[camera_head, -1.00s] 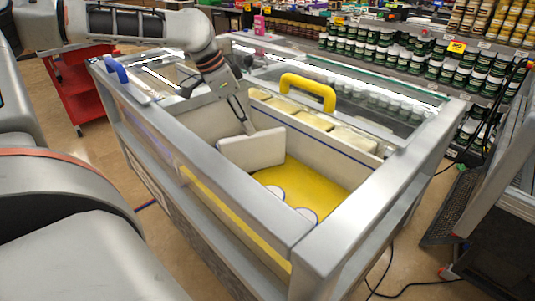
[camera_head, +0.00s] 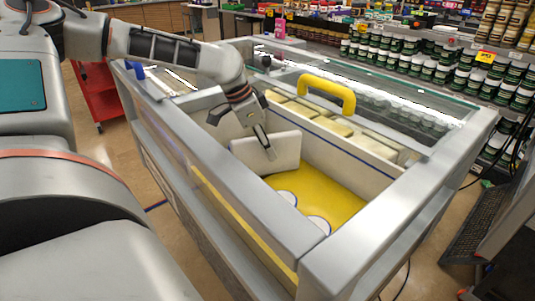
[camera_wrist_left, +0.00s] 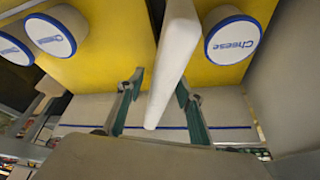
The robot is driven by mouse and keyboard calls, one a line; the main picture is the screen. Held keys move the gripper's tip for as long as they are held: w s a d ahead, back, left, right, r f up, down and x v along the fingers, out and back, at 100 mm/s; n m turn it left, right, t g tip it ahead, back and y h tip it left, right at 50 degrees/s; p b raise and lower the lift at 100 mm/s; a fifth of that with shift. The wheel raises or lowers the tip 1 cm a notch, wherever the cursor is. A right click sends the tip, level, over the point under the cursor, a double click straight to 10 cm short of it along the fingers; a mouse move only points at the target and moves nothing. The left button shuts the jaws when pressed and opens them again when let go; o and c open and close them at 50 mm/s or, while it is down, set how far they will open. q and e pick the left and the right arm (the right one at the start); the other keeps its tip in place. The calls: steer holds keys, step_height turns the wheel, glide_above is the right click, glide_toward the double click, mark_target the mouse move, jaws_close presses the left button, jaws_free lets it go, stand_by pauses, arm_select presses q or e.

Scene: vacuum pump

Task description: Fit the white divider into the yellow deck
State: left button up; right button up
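The white divider (camera_head: 270,153) stands roughly upright on the yellow deck (camera_head: 335,200) inside the freezer chest. It also shows edge-on in the left wrist view (camera_wrist_left: 175,60). I cannot tell whether its lower edge is seated. My left gripper (camera_head: 268,147) reaches down at its top edge, with one finger in front of its near face. In the left wrist view my left gripper (camera_wrist_left: 160,105) is open, with a finger on each side of the divider and gaps between. My right gripper is not in view.
White cheese tubs stand on the deck on both sides of the divider, such as one at right (camera_wrist_left: 235,35). The chest's metal rim (camera_head: 400,220) surrounds the deck. A yellow handle (camera_head: 328,90) stands above pale packs along the far wall. The deck's right part is clear.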

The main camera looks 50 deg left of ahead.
arm_select(q)
jaws_close()
steer(key=shift+r, duration=0.1)
steer(key=s+d+r+p, duration=0.2)
steer(key=s+d+r, duration=0.3)
steer(key=d+r, duration=0.5)
steer(key=w+a+f+n, duration=0.1)
steer(key=a, duration=0.2)
steer(key=w+a+f+n+y, duration=0.1)
steer(key=w+a+n, duration=0.1)
steer(key=a, duration=0.1)
steer(key=w+a+f+n, duration=0.1)
steer(key=w+a, duration=0.1)
steer(key=a, duration=0.2)
steer(key=shift+t+y, duration=0.3)
steer(key=shift+s, duration=0.1)
